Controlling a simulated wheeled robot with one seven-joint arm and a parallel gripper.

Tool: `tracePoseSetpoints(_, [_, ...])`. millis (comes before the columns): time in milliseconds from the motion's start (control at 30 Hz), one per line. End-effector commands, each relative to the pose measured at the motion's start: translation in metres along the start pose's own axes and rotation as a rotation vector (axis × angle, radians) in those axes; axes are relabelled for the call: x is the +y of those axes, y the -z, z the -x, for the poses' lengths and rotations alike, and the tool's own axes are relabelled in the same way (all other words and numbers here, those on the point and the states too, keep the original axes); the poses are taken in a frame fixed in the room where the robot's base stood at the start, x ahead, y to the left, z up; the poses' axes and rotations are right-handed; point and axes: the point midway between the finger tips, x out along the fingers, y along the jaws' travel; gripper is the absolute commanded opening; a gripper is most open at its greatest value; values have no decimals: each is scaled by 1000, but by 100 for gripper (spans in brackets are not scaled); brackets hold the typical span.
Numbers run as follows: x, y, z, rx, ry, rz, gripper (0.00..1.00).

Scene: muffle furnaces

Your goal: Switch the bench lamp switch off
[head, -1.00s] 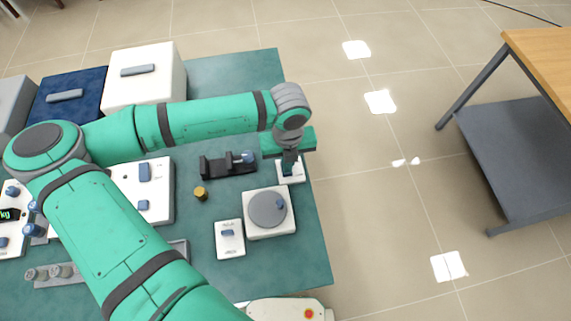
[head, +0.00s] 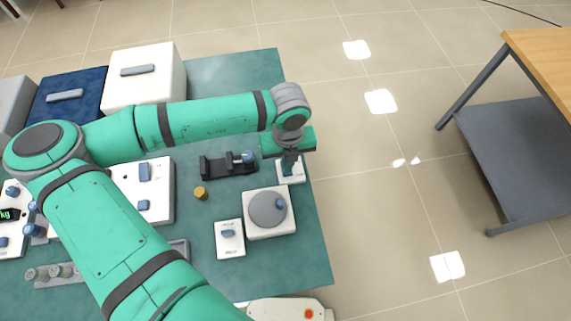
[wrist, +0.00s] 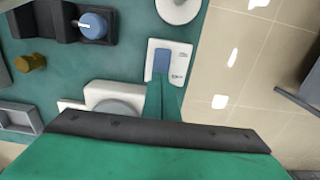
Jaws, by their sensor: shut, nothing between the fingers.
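A small white switch plate (head: 298,178) with a blue rocker sits near the right edge of the green bench top, partly hidden by my gripper in the head view. In the wrist view the plate (wrist: 180,64) shows its blue rocker (wrist: 162,61) and small print that I cannot read. My gripper (head: 289,167) is shut and empty, pointing down over this plate. In the wrist view its fingertips (wrist: 161,88) are at the plate's lower end, just below the rocker. I cannot tell whether they touch it, nor which way the rocker is set.
A white box with a grey dial (head: 267,210) stands close below the plate. Another white switch plate (head: 230,247) is to its left. A black clamp-like fixture (head: 216,167) and a brass piece (head: 200,193) lie left. Floor is open beyond the bench's right edge.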

Motion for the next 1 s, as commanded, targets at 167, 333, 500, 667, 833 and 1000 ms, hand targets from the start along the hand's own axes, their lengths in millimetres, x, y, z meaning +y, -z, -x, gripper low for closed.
tracePoseSetpoints(167, [0, 0, 0, 0, 0, 0, 0])
tracePoseSetpoints(333, [0, 0, 0, 0, 0, 0, 0])
tracePoseSetpoints(500, [0, 0, -2, 0, 0, 0, 0])
tracePoseSetpoints(667, [0, 0, -3, 1, 0, 1, 0])
tracePoseSetpoints(833, [0, 0, 5, 1, 0, 0, 0])
tracePoseSetpoints(1000, [-1, 0, 17, 0, 0, -2, 0])
